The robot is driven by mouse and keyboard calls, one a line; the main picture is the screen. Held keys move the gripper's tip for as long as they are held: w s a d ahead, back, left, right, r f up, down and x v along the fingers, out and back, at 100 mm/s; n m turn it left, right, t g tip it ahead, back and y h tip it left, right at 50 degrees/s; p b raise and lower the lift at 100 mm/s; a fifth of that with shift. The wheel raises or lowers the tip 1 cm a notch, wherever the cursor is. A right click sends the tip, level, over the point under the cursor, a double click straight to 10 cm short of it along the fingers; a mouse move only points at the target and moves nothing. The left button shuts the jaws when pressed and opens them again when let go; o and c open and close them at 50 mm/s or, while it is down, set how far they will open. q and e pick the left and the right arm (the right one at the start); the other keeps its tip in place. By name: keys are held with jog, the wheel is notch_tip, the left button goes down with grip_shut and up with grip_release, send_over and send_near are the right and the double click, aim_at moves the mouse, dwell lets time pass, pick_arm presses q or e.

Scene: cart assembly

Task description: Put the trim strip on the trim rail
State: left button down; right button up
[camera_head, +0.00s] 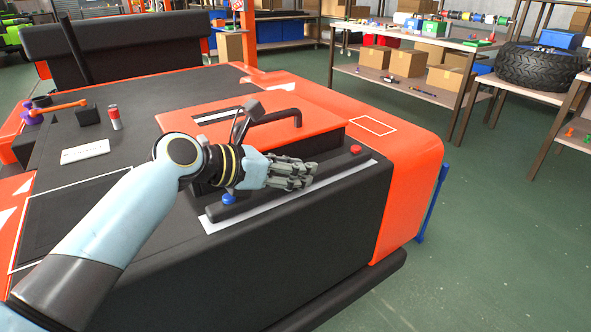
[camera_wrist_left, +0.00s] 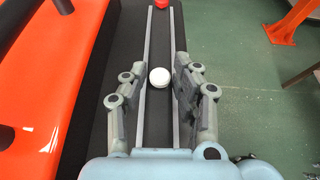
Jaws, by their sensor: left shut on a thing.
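The trim strip (camera_head: 331,171) appears as a long dark bar on the black side ledge of the orange cart. It has a blue knob (camera_head: 229,198) at its near left end and a red knob (camera_head: 356,149) at its far end. A light band that looks like the trim rail (camera_head: 262,209) runs along and beneath it; whether the strip is seated or slightly above cannot be told. My left gripper (camera_head: 308,174) is shut on the strip's middle. In the left wrist view the fingers (camera_wrist_left: 158,92) flank the strip (camera_wrist_left: 161,50) around a white knob (camera_wrist_left: 160,77). My right gripper is out of view.
An orange raised panel with a black handle (camera_head: 277,117) stands just behind the gripper. Shelves with boxes and a tire (camera_head: 540,67) stand beyond clear green floor.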

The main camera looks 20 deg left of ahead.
pick_arm(q)
jog(key=c, duration=1)
grip_release()
jog(key=shift+f, duration=0.1)
jog(key=p+v, duration=0.2)
jog(key=v, duration=1)
jog(key=shift+r+p, duration=0.25)
jog(key=shift+p, duration=0.05)
